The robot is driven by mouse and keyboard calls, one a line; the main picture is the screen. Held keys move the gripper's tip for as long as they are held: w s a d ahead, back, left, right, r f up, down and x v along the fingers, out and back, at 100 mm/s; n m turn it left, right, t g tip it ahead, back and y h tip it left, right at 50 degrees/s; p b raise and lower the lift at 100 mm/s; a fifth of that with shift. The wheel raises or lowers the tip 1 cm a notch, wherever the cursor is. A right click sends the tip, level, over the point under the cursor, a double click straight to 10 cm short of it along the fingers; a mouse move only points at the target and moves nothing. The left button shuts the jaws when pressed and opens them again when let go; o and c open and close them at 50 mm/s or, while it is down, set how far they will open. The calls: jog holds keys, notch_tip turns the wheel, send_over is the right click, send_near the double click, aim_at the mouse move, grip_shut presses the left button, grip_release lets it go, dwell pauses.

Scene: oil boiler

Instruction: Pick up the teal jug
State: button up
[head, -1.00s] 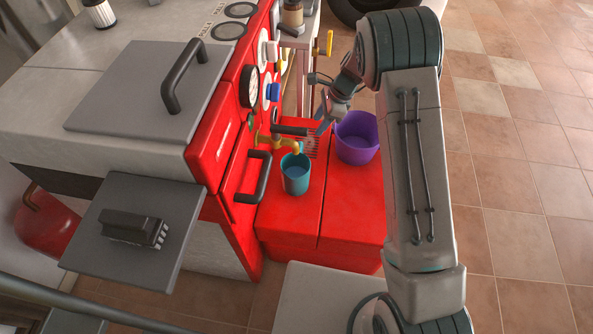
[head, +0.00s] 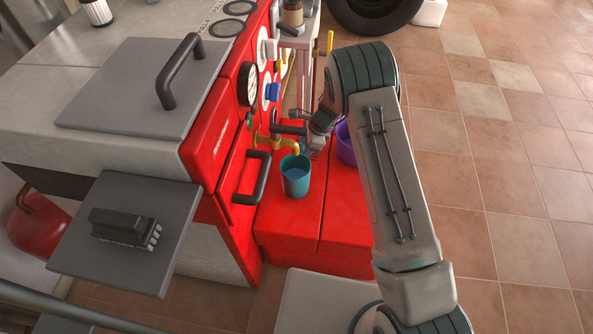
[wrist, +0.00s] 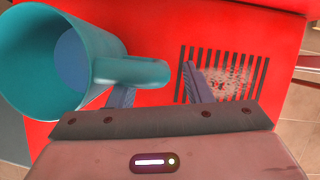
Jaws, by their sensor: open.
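The teal jug (head: 295,178) stands upright on the red base of the boiler, under the yellow tap. It shows bluish inside. In the wrist view the jug (wrist: 95,95) fills the upper left, and its handle (wrist: 135,71) points right, toward the space above my fingers. My gripper (wrist: 155,85) is open; the left finger is close by the handle's underside and the right finger stands clear of it over the red surface. I cannot tell whether the left finger touches the handle. In the head view my gripper (head: 312,145) is just behind and right of the jug, partly hidden.
A yellow tap (head: 278,143) juts out above the jug. A purple bucket (head: 344,146) stands right of it, partly behind my arm. A black bar handle (head: 252,178) on the red boiler front is close on the left. Tiled floor (head: 520,180) lies open at the right.

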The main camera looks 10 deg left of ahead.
jog(key=shift+a+f, duration=0.15)
jog(key=shift+f, duration=0.3)
grip_shut()
jog(key=shift+r, duration=0.1)
jog(key=shift+r, duration=0.15)
